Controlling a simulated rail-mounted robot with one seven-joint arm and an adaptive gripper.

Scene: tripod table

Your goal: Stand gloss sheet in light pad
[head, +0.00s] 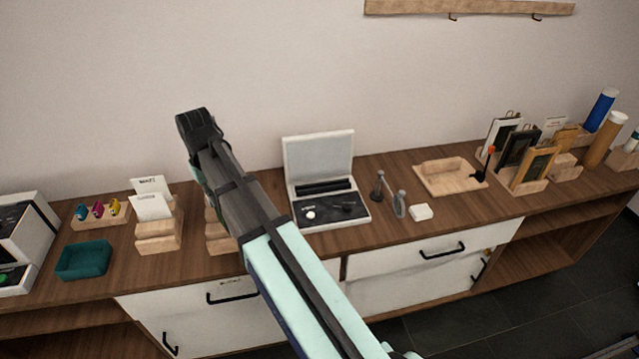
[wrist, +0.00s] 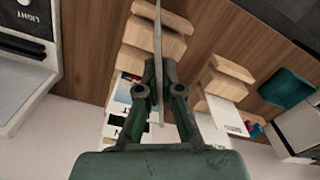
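A thin pale sheet (wrist: 158,50), seen edge-on in the wrist view, stands between the two fingers of my gripper (wrist: 162,78). The fingers are closed against it. Its face and any label are hidden. In the head view my arm hides the sheet. The light pad appears to be the open white case (head: 289,190) with a raised pale lid and dark slots, right of my gripper.
A wooden holder (wrist: 152,42) with cards lies below my gripper. Another wooden holder (head: 157,242) with white cards stands left of it. A teal tray (head: 84,260) is further left. Small stands (head: 399,204) and a white block (head: 420,212) are right of the case.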

